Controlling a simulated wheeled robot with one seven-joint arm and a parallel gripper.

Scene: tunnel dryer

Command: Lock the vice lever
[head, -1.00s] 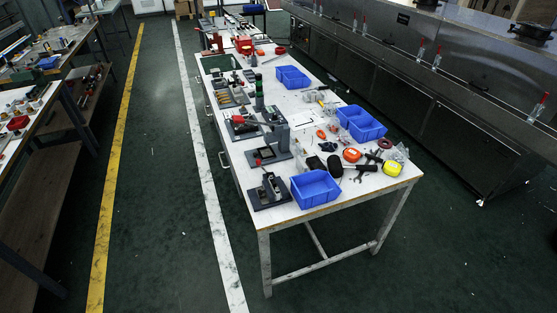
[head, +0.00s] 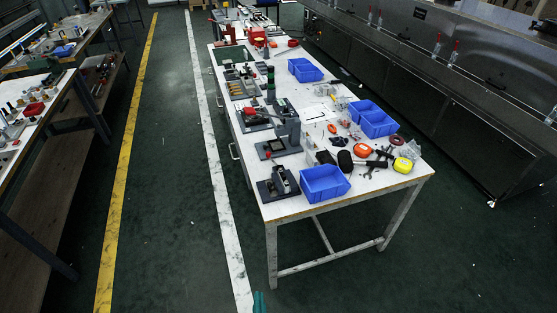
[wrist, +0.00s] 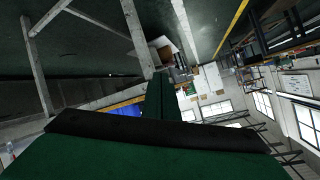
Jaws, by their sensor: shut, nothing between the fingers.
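On the white workbench (head: 330,113) in the head view, several dark grey fixtures stand along the left edge. One fixture with a red-tipped lever (head: 250,113) stands near the middle of that edge. A small dark grey vice-like fixture (head: 279,184) sits at the near left corner; its lever state is too small to tell. My gripper (wrist: 160,90) shows as green and black parts in the wrist view, shut and empty. A green tip (head: 259,302) of mine shows at the bottom edge of the head view, well short of the bench.
Blue bins (head: 325,183) stand on the bench's near end and right side, with tape measures and tools (head: 362,151) between them. Green floor (head: 180,200) is free left of the bench. Another bench (head: 45,150) stands far left; a steel machine (head: 450,110) runs along the right.

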